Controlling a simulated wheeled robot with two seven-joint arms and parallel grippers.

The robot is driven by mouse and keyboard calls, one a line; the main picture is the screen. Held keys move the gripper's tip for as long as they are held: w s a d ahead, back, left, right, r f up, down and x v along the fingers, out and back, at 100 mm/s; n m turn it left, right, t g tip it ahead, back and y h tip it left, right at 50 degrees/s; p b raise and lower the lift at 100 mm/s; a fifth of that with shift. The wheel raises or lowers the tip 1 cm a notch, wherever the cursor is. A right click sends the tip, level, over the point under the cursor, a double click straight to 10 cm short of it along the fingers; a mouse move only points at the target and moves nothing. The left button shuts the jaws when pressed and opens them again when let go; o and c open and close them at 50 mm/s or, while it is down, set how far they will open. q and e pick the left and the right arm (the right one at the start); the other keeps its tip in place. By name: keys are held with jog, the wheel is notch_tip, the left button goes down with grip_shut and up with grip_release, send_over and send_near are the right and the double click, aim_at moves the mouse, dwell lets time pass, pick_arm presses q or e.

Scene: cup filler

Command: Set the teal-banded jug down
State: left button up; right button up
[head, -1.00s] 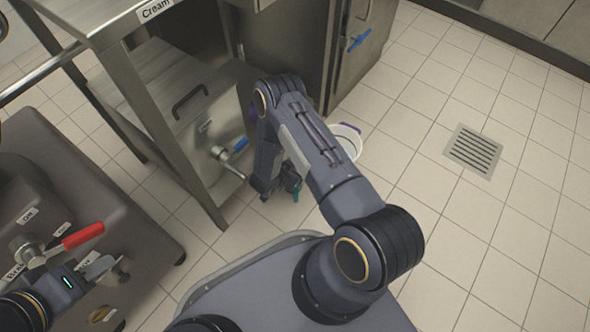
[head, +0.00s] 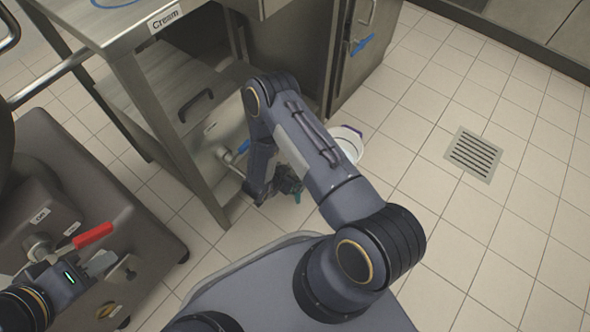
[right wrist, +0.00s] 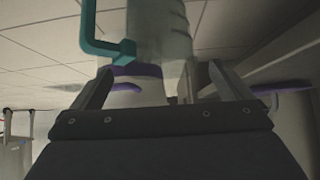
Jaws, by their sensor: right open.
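The teal-banded jug shows in the right wrist view as a clear, greyish body (right wrist: 160,28) with a teal handle and band (right wrist: 97,46). In the head view only a small teal part (head: 297,197) shows, low near the floor; my right arm hides the rest. My right gripper (right wrist: 160,78) is open, with one finger on each side of the jug's line. Whether the fingers touch it, and what the jug's base rests on, I cannot tell. In the head view the right gripper (head: 284,187) is beside the steel cabinet. My left gripper (head: 108,266) is by the red-handled valve (head: 93,235).
A white, purple-marked container (head: 348,143) stands on the floor behind my right forearm. The steel cabinet has a blue-handled tap (head: 238,152). A steel table labelled Cream (head: 120,30) is at upper left. Tiled floor to the right is clear around a drain grate (head: 473,154).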

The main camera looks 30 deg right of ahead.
jog(key=p+v, duration=0.2)
jog(key=v, duration=0.5)
jog(key=shift+d+f, duration=0.1)
